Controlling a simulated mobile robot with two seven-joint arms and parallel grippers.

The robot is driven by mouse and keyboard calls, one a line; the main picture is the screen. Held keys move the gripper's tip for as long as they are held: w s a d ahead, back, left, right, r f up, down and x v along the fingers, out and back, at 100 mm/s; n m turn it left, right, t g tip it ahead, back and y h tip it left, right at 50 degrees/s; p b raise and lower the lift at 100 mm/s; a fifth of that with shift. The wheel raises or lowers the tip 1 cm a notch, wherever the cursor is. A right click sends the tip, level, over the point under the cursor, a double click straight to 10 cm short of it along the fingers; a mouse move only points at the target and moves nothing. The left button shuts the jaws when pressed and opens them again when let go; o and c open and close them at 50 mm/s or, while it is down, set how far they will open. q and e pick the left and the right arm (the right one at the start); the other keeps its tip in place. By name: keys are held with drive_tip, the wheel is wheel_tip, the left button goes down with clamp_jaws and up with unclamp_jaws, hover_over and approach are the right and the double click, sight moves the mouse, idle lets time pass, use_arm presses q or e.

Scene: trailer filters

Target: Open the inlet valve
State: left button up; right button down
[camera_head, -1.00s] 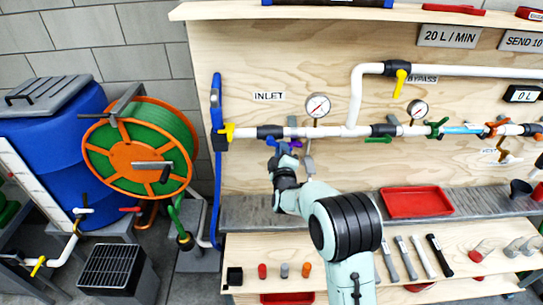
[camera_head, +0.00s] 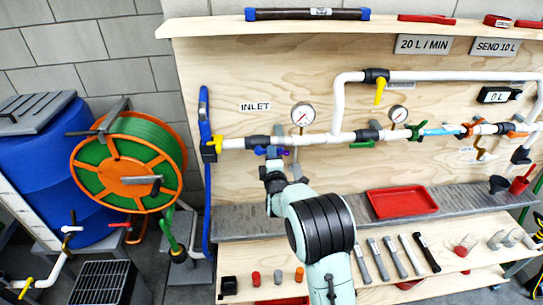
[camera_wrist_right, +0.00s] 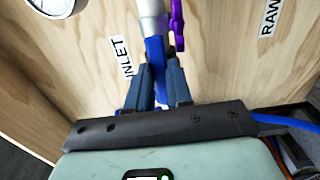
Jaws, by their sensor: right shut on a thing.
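The inlet valve (camera_head: 257,141) is a black body on the white pipe, just below and right of the INLET label (camera_head: 255,106). Its blue handle (camera_wrist_right: 154,55) is between the fingers of my right gripper (camera_wrist_right: 158,85) in the right wrist view, and the gripper is shut on it. In the head view my right gripper (camera_head: 272,166) is just under the pipe and partly covers the handle. A purple handle (camera_wrist_right: 177,25) is close to the right of the blue one. The exact angle of the blue handle is hard to tell. My left gripper is not in view.
A pressure gauge (camera_head: 303,115) stands above the pipe, right of the valve. A yellow handle (camera_head: 379,90) hangs from the bypass pipe. A red tray (camera_head: 402,202) is on the grey ledge. A green hose reel (camera_head: 128,170) and a blue barrel (camera_head: 42,155) stand left.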

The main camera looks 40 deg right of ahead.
idle(0.3)
drive_tip(key=c, duration=1)
unclamp_jaws()
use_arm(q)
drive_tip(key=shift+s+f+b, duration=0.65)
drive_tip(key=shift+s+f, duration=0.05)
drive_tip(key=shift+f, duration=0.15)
use_arm(e)
drive_tip(key=v, duration=1.3)
drive_tip(key=shift+s+a, duration=0.15)
drive_tip(key=shift+s, duration=0.05)
